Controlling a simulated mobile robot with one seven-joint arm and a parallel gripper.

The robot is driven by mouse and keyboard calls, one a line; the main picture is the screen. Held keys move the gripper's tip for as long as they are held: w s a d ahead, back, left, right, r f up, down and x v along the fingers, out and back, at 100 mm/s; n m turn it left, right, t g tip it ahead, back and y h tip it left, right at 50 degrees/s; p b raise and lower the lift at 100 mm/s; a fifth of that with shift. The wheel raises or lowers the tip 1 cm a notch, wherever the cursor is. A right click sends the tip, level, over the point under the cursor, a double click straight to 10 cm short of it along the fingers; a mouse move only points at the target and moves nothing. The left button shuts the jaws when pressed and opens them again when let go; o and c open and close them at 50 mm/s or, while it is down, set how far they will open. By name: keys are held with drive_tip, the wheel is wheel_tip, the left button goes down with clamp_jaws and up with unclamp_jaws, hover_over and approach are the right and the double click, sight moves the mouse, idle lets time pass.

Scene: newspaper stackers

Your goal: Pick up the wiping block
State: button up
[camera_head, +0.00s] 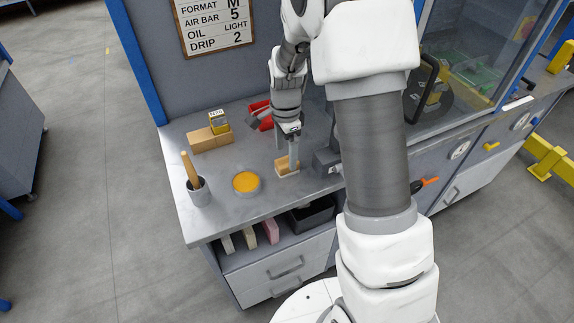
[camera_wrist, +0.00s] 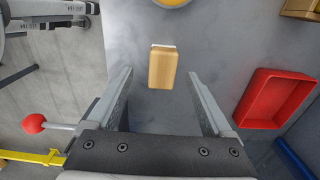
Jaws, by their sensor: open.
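The wiping block (camera_head: 287,166), a small tan wooden block with a pale underside, lies on the grey bench top. In the wrist view the block (camera_wrist: 162,68) shows with a white strip along its far edge. My gripper (camera_head: 291,157) points down at the block, close over it. In the wrist view my gripper (camera_wrist: 161,75) is open and empty, with one finger on each side of the block and a gap at both sides. I cannot tell exactly how far down the fingertips reach.
A round tin of orange-yellow stuff (camera_head: 246,182) stands left of the block, and a grey cup (camera_head: 199,192) with a wooden handle is further left. A red tray (camera_wrist: 275,97) lies behind the block. A wooden block with a yellow box (camera_head: 218,121) is at back left.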

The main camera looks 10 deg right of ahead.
sight(287, 160)
drive_tip(key=shift+w+d+f, duration=0.1)
drive_tip(key=shift+w+f, duration=0.05)
drive_tip(key=shift+f, duration=1.25)
drive_tip(key=shift+w+d+f, duration=0.1)
drive_tip(key=shift+w+f, duration=0.05)
drive_tip(key=shift+f, duration=1.25)
clamp_jaws()
drive_tip(key=shift+r, duration=0.1)
drive_tip(key=shift+r, duration=0.55)
wheel_tip(287, 160, up, 3)
drive_tip(key=shift+f, duration=0.15)
drive_tip(key=w+d+r, duration=0.5)
drive_tip(key=d+r, duration=0.2)
drive_tip(key=d, duration=0.3)
drive_tip(key=shift+d, duration=0.3)
